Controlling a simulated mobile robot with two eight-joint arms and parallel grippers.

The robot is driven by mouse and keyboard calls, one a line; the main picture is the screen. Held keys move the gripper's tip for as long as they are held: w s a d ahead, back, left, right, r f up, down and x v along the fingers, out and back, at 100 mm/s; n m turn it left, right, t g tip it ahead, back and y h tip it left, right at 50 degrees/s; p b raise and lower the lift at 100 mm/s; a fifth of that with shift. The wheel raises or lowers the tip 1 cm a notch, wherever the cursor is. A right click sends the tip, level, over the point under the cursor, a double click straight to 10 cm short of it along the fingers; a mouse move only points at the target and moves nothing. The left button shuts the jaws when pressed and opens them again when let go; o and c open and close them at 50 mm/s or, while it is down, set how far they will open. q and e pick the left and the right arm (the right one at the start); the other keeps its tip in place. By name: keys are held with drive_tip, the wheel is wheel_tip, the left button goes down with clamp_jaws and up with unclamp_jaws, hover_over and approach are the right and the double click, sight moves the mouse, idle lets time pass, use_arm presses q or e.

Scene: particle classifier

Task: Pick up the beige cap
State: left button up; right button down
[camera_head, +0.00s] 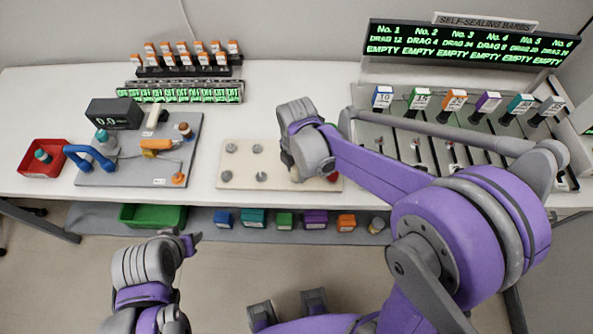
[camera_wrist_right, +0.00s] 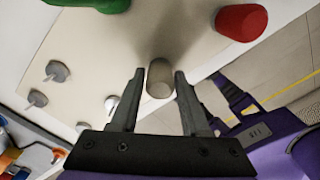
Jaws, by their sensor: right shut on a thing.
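The beige cap (camera_wrist_right: 159,78) is a small pale cylinder in the right wrist view. It sits between the two fingertips of my right gripper (camera_wrist_right: 160,86), which is shut on it, over the cream board (camera_wrist_right: 135,45). In the head view my right gripper (camera_head: 291,165) is over the right part of the cream board (camera_head: 240,180), and its wrist hides the cap. My left gripper (camera_head: 190,243) is low, in front of the table and empty-looking; its jaw gap does not show clearly.
A red cap (camera_wrist_right: 242,21) and a green cap (camera_wrist_right: 95,3) flank the beige one. Several grey pegs (camera_wrist_right: 57,71) stand on the board. A grey tray (camera_head: 200,130) with tools lies left, beside a red bin (camera_head: 28,171). A slotted rack (camera_head: 385,125) is at right.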

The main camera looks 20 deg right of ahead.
drive_tip(key=shift+r, duration=0.1)
use_arm(q)
drive_tip(key=shift+w+r+p, duration=0.15)
drive_tip(key=shift+r+p, duration=0.25)
drive_tip(key=shift+r, duration=0.15)
use_arm(e)
wheel_tip(320, 180, up, 10)
drive_tip(key=shift+f, duration=0.1)
use_arm(q)
drive_tip(key=shift+w+r+p, duration=0.4)
drive_tip(key=shift+r+p, duration=0.2)
drive_tip(key=shift+r, duration=0.25)
drive_tip(key=shift+w+r+p, duration=0.35)
drive_tip(key=shift+r+p, duration=0.25)
drive_tip(key=shift+r, duration=0.25)
use_arm(e)
drive_tip(key=shift+r, duration=2.35)
use_arm(q)
drive_tip(key=shift+w+r+t+p, duration=0.15)
drive_tip(key=shift+w+r+p, duration=0.2)
drive_tip(key=shift+r, duration=0.2)
drive_tip(key=shift+w+r+t+p, duration=0.15)
drive_tip(key=shift+w+r+p, duration=0.15)
drive_tip(key=shift+r, duration=0.2)
use_arm(e)
wheel_tip(320, 180, up, 3)
drive_tip(key=shift+w+f, duration=0.1)
drive_tip(key=shift+w, duration=0.05)
